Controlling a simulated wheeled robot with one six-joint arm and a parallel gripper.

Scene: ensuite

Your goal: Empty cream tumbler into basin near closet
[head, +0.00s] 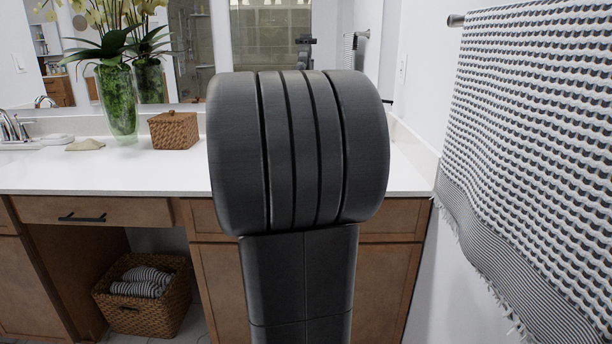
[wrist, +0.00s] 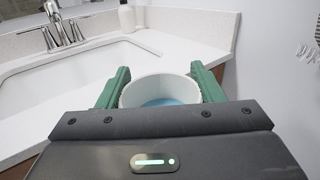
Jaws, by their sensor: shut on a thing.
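My gripper (wrist: 160,92) shows in the wrist view, its two green fingers shut on the cream tumbler (wrist: 128,97) from either side. The tumbler's round rim faces the camera, and something blue shows inside it. It is held near the front edge of the white counter. The basin (wrist: 62,80) is a white recess in the counter to the left of the tumbler, with a chrome faucet (wrist: 62,32) behind it. In the head view my own arm hides the middle, and neither gripper nor tumbler shows there.
A soap bottle (wrist: 127,17) stands at the back of the counter. In the head view, a glass vase (head: 117,105), a wicker box (head: 173,130) and another faucet (head: 12,127) stand on the counter. A towel (head: 535,130) hangs on the right wall. A basket (head: 142,300) sits below.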

